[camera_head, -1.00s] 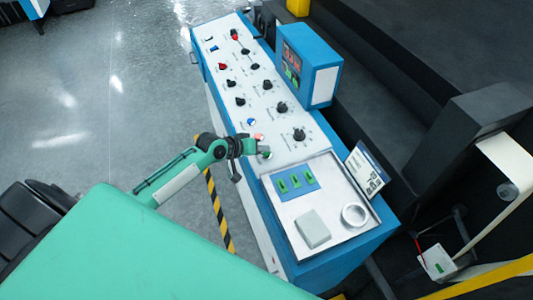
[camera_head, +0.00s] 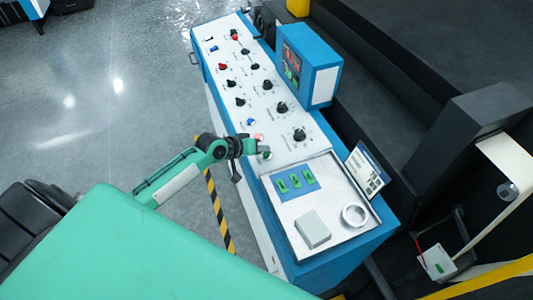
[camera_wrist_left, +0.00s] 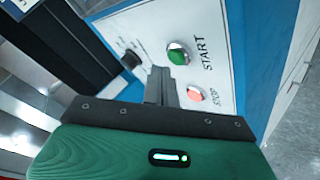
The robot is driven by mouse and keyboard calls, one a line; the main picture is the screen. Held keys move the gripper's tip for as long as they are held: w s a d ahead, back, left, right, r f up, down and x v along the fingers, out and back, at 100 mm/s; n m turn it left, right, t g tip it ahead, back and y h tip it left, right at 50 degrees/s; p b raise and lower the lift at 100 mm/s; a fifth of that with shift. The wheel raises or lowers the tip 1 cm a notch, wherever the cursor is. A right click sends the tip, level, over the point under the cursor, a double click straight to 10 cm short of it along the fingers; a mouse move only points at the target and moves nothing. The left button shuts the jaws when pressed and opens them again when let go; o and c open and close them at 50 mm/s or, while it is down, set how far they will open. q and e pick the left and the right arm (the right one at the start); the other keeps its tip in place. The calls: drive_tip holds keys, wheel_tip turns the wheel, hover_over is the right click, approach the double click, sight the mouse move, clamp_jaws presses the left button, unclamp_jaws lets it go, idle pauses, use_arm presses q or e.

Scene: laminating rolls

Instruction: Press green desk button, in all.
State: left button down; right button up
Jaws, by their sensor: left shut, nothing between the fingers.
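The green button (camera_wrist_left: 178,56) is a round green cap in a silver ring, beside the word START on the white panel. In the head view its green edge (camera_head: 267,156) shows just by my left fingertips. My left gripper (camera_head: 260,147) is shut and empty, reaching over the panel from the left. In the left wrist view its shut fingers (camera_wrist_left: 160,82) point at the panel, with their tips a little left of and below the green button. I see no clear touch on the button. My right gripper is not in view.
A red STOP button (camera_wrist_left: 195,94) sits close to the fingers. Black knobs (camera_head: 299,134) line the blue console's panel. A tray holds a green-switch plate (camera_head: 295,183), a tape roll (camera_head: 355,215) and a grey box (camera_head: 312,229). A blue display box (camera_head: 310,72) stands beyond.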

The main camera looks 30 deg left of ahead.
use_arm(q)
drive_tip(key=shift+f, duration=0.15)
idle(0.3)
drive_tip(key=shift+w+f, duration=0.1)
drive_tip(key=shift+f, duration=0.15)
